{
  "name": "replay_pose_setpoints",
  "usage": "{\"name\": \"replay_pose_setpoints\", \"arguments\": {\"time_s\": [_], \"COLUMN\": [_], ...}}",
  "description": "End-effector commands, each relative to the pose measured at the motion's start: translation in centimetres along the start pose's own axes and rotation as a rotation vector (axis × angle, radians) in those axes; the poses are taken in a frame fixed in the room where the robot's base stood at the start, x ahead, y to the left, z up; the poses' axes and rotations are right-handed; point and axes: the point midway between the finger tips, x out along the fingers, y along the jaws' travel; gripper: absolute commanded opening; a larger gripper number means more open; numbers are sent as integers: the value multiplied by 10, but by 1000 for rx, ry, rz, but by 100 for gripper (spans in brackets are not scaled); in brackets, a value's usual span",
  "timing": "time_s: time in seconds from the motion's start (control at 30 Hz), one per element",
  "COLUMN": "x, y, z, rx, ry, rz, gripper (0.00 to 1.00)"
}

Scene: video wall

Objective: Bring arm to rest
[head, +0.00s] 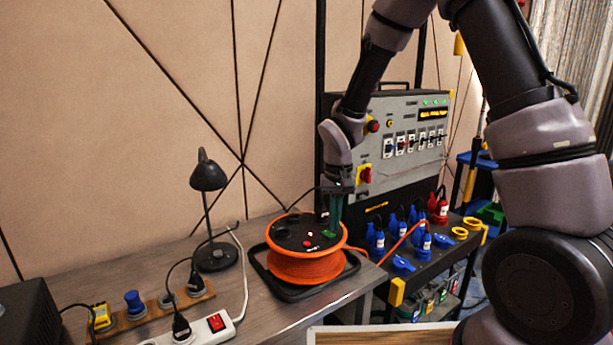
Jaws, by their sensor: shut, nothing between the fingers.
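My arm reaches in from the upper right and bends down over the table. My gripper (333,228) points downward, with green fingers close together and nothing seen between them. It is at the right side of the top of an orange cable reel (305,266). The fingertips are in front of or just above the reel's black top; I cannot tell if they touch it. The reel stands on a black base on the grey wooden table (265,318).
A grey control panel (410,140) stands behind my gripper. Blue and red plugs (420,236) stand on a black cart at right. A black desk lamp (210,210), a power strip (200,331) and a wooden socket board (140,315) are at left. Open space lies above the table's left.

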Motion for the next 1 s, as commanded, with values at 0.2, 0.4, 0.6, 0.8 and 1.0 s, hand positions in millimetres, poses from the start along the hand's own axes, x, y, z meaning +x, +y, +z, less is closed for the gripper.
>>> {"name": "replay_pose_setpoints", "arguments": {"time_s": [0.2, 0.4, 0.6, 0.8, 1.0], "x": [-33, -77, -144, -214, -265], "y": [16, 38, 73, 113, 143], "z": [-3, -1, 13, 49, 97], "rx": [34, 82, 158, 248, 323], "ry": [38, 92, 182, 295, 413], "rz": [-15, -38, -78, -132, -188], "gripper": [0, 0, 0, 0, 0]}}
